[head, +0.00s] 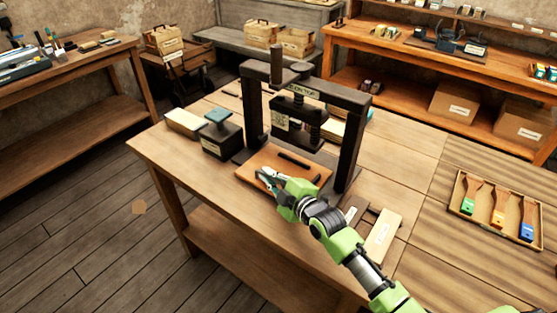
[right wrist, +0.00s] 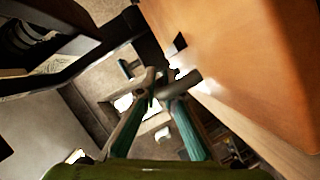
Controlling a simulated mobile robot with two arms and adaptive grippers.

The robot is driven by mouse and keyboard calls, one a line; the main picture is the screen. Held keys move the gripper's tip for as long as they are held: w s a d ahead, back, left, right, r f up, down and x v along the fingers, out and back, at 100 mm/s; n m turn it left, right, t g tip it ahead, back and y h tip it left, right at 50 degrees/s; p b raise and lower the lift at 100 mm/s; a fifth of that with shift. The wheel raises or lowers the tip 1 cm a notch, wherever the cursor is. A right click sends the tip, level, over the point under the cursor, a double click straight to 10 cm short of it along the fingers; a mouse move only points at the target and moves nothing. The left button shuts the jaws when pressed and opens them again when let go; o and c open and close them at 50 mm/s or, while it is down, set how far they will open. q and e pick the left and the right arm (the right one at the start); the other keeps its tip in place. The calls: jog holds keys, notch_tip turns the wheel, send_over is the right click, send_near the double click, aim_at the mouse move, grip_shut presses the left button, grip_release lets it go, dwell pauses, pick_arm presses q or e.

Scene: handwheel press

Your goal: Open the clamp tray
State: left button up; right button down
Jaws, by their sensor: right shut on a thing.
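The clamp tray (head: 312,177) is a flat orange-brown board at the foot of the dark handwheel press (head: 356,130) on the wooden table. A black bar (head: 294,159) lies across its top. My right gripper (head: 267,177) is at the tray's front left part. In the right wrist view the orange-brown board (right wrist: 240,60) fills the upper right. There my right fingers (right wrist: 165,88) are shut on a short dark grip beside the board; it looks like the tray's handle, partly hidden by the fingers. My left gripper is not in view.
A dark block with a teal top (head: 220,132) and a pale block (head: 184,122) stand left of the press. A pale labelled block (head: 382,238) lies right of my right arm. A tray of coloured brushes (head: 473,212) sits further right. The table's front left corner is clear.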

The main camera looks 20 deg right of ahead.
jog(key=s+a+p, duration=0.1)
jog(key=s+a, duration=0.1)
jog(key=s+a+p, duration=0.1)
jog(key=s+a, duration=0.1)
jog(key=a, duration=0.1)
jog(key=s+a+p, duration=0.1)
jog(key=s+a, duration=0.1)
jog(key=a, duration=0.1)
jog(key=shift+s+a+p, duration=0.25)
jog(key=shift+s+p, duration=0.1)
jog(key=c, duration=2.4)
grip_release()
jog(key=shift+c, duration=0.2)
jog(key=v, duration=1.2)
